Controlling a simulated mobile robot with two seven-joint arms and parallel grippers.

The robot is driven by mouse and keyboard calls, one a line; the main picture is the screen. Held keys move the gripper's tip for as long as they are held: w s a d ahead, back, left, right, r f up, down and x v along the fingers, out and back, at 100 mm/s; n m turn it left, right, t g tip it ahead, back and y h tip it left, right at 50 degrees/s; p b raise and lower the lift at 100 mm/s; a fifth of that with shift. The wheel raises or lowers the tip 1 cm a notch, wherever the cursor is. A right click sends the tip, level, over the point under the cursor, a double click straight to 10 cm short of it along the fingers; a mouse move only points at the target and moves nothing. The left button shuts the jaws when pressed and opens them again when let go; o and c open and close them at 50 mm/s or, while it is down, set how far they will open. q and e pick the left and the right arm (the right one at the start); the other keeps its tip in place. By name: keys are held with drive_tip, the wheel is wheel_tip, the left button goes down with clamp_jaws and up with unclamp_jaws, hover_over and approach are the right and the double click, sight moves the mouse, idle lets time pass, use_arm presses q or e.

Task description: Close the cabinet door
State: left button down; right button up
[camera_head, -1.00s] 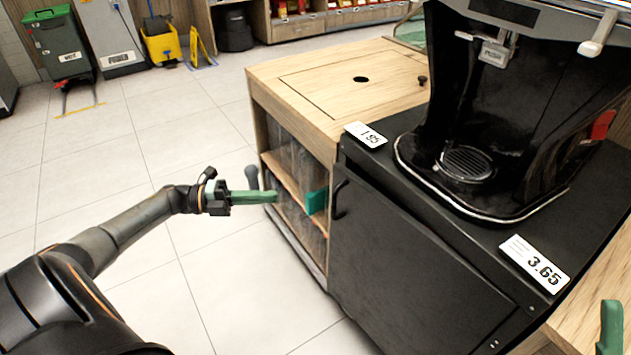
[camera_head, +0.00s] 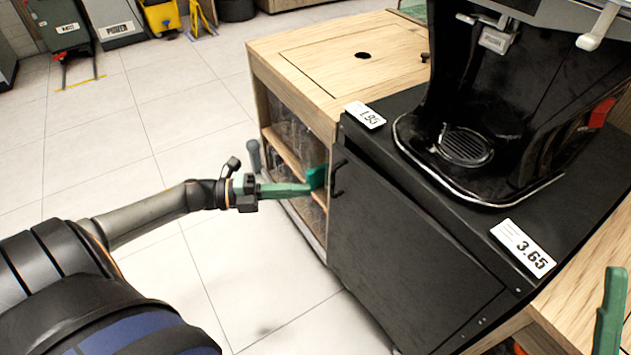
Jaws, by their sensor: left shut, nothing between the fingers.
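My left gripper (camera_head: 308,188), with green fingers, is shut and empty, left of the handle in front of the open shelves. Its tip overlaps a green piece (camera_head: 317,177) beside the handle; whether they touch is unclear. Only a green finger of my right gripper (camera_head: 611,305) shows at the lower right edge, so its opening is hidden.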

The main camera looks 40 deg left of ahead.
use_arm(q)
drive_tip(key=shift+w+d+b, duration=0.25)
drive_tip(key=shift+w, duration=0.55)
drive_tip(key=shift+w+d+b, duration=0.25)
drive_tip(key=shift+w+b, duration=0.05)
drive_tip(key=shift+w, duration=0.55)
drive_tip(key=shift+w+d+b, duration=0.25)
drive_tip(key=shift+w, duration=0.55)
use_arm(e)
drive_tip(key=shift+a+f+y, duration=0.2)
drive_tip(key=shift+f+y, duration=0.2)
drive_tip(key=shift+f, duration=0.5)
